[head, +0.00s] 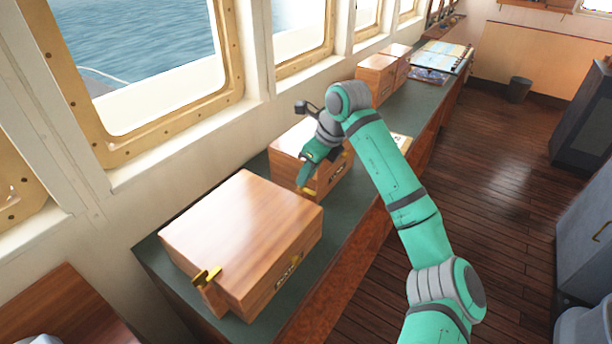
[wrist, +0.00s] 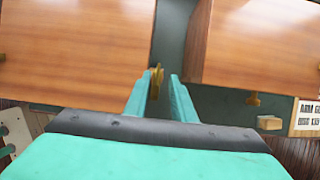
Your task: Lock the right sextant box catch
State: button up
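The sextant box (head: 245,225) is a large closed wooden box on the near end of the green counter; it also fills the left of the wrist view (wrist: 75,50). Its right brass catch (head: 309,191) is at its far end and shows in the wrist view (wrist: 156,82) at the box's right edge. My gripper (head: 305,182) is open, pointing down at that catch. In the wrist view, its two fingers (wrist: 158,95) stand on either side of the catch, which lies close to the left finger. I cannot tell whether they touch. The left brass catch (head: 207,277) is at the near end.
A second wooden box (head: 292,140) stands just beyond, leaving a narrow gap where my gripper is; it is at right in the wrist view (wrist: 255,45).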

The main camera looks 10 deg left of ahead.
jog(key=shift+a+f, duration=0.55)
jog(key=shift+a, duration=0.1)
jog(key=shift+d, duration=0.1)
grip_shut()
